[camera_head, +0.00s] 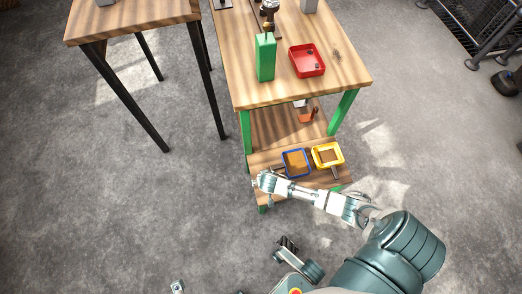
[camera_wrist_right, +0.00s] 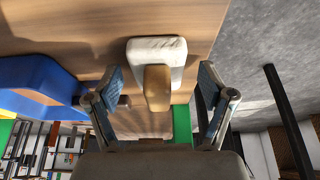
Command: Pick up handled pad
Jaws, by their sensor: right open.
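The handled pad (camera_wrist_right: 172,52) shows in the right wrist view as a pale block with a tan handle (camera_wrist_right: 157,88), lying on a wooden shelf. My right gripper (camera_wrist_right: 160,78) is open, one finger on each side of the handle, with visible gaps on both sides. In the head view my right gripper (camera_head: 260,182) is over the left part of the low shelf (camera_head: 262,158). I cannot make out the pad there; the gripper and forearm cover that spot.
A blue-rimmed tray (camera_head: 284,160) and a yellow tray (camera_head: 315,160) stand on the low shelf beside my gripper. The blue tray also shows close to the left finger in the wrist view (camera_wrist_right: 45,72). The table top (camera_head: 340,78) with a red tray (camera_head: 294,62) overhangs behind.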

